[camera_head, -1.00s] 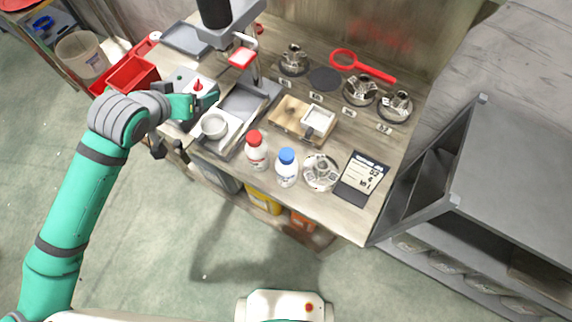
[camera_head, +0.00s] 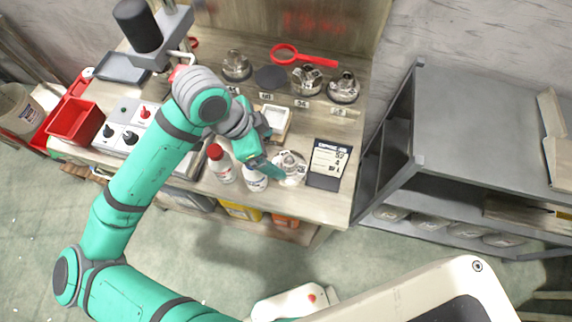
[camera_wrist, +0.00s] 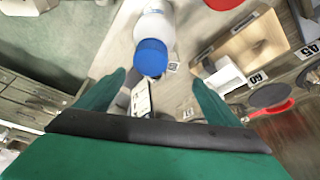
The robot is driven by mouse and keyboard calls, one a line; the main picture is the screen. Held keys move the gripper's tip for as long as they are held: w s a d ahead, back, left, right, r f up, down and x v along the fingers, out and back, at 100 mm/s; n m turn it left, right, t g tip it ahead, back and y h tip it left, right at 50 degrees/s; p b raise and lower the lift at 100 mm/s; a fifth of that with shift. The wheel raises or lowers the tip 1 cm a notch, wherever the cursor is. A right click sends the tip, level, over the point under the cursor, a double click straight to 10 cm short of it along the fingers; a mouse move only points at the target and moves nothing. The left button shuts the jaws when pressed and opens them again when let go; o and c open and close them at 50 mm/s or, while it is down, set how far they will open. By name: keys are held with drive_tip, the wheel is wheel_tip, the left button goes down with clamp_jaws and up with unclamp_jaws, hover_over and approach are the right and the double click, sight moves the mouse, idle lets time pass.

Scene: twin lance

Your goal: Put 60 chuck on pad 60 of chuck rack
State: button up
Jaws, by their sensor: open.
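A loose silver chuck (camera_head: 290,165) sits on the bench's front part, left of a dark card. My gripper (camera_head: 266,166) is open and tilted above the bench beside this chuck, partly covering it. In the wrist view my open fingers (camera_wrist: 160,96) hold nothing between them, and I cannot make out the chuck there. The chuck rack runs along the back, with chucks on several round pads. One dark pad (camera_head: 271,77) is bare; in the wrist view the label 60 (camera_wrist: 258,78) stands beside this bare pad (camera_wrist: 268,95).
A blue-capped bottle (camera_head: 255,180) stands close to my gripper, with a red-capped bottle (camera_head: 220,164) to its left. The dark card (camera_head: 328,163) lies to the right. A wooden block with a white tray (camera_head: 275,120) and a red magnifier (camera_head: 303,55) are farther back.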

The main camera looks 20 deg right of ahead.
sight(289, 165)
drive_tip(key=x, duration=1)
drive_tip(key=shift+s+d+f, duration=0.2)
drive_tip(key=shift+s+d, duration=0.1)
drive_tip(key=shift+d, duration=0.05)
drive_tip(key=shift+c, duration=0.6)
drive_tip(key=c, duration=1.4)
drive_tip(key=shift+r, duration=0.15)
